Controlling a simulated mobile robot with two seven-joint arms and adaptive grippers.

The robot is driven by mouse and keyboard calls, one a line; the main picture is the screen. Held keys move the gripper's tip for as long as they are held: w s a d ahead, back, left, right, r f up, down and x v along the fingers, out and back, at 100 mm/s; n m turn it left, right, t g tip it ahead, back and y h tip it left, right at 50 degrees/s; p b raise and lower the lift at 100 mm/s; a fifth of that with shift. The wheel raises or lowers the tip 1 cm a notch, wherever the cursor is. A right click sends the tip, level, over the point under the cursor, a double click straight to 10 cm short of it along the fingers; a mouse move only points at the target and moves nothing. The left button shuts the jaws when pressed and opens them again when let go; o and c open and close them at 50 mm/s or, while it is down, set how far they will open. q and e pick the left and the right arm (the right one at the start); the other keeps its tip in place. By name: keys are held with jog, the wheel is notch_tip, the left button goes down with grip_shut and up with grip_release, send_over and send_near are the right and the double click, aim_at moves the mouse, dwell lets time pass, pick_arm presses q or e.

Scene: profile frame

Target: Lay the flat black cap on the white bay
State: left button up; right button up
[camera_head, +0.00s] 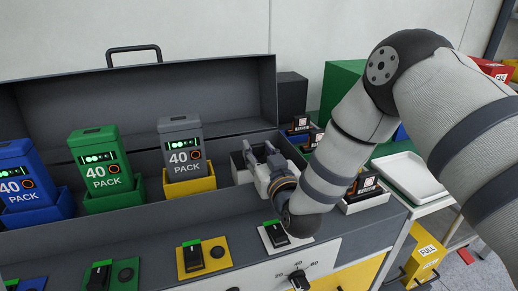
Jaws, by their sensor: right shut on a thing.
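The white bay (237,170) stands at the right end of the row of bays on the dark case. My right gripper (259,150) comes in from the right and is low over this bay, with its fingers at the bay's back part. It is shut on a small dark thing, which I take for the flat black cap; the fingers hide most of it. I cannot tell whether the cap touches the bay. My left gripper is not in view.
Grey (182,142), green (100,158) and blue (22,172) packs stand upright in yellow, green and blue bays to the left. The raised case lid (200,95) is behind. Black boxes and a white tray (408,176) are to the right. Switches line the front panel.

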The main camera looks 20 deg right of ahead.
jog(key=o, duration=1.2)
